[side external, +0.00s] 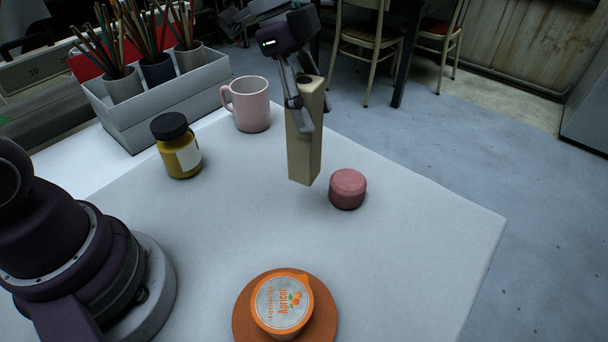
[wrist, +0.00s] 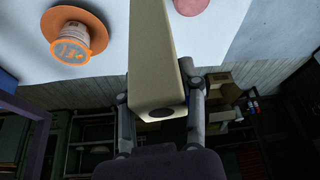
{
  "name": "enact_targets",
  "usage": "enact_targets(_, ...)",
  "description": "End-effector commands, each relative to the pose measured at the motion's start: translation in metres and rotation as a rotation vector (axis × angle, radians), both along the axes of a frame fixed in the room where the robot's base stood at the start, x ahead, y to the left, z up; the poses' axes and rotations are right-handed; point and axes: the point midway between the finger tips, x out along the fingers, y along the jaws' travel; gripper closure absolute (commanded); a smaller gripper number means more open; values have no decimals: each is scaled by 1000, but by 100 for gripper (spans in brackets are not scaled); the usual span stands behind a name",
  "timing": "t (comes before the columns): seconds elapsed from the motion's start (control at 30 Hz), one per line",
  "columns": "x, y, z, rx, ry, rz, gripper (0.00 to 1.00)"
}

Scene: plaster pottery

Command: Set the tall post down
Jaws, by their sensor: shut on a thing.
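The tall post (side external: 304,150) is a beige, square-sided block with a dark hole in its top. My gripper (side external: 304,112) is shut on its upper part and holds it close to upright. In the side external view its lower end appears near the white table (side external: 420,240), left of a pink round block; I cannot tell whether it touches. In the wrist view the post (wrist: 152,60) runs away from the camera between both fingers (wrist: 160,112), its holed end nearest. The post hides part of the table behind it.
The pink round block (side external: 347,188) stands close to the post's right. A pink mug (side external: 250,104) and a yellow jar (side external: 178,148) stand to the left, before a grey box (side external: 165,108) of pencil cups. An apricot cup (side external: 283,303) sits on an orange disc (side external: 243,318) in front. The table's right side is clear.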

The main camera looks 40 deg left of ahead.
Motion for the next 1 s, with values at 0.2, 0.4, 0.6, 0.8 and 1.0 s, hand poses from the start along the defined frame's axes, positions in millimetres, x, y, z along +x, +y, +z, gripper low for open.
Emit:
enact_targets(0.2,-46,85,-19,1,-3,326,100)
enact_targets(0.4,-78,107,-32,0,-2,518,100)
enact_targets(0.6,-60,109,-37,-2,2,552,100)
enact_targets(0.8,0,107,-44,-5,3,551,100)
enact_targets(1.0,49,107,-48,-2,4,551,100)
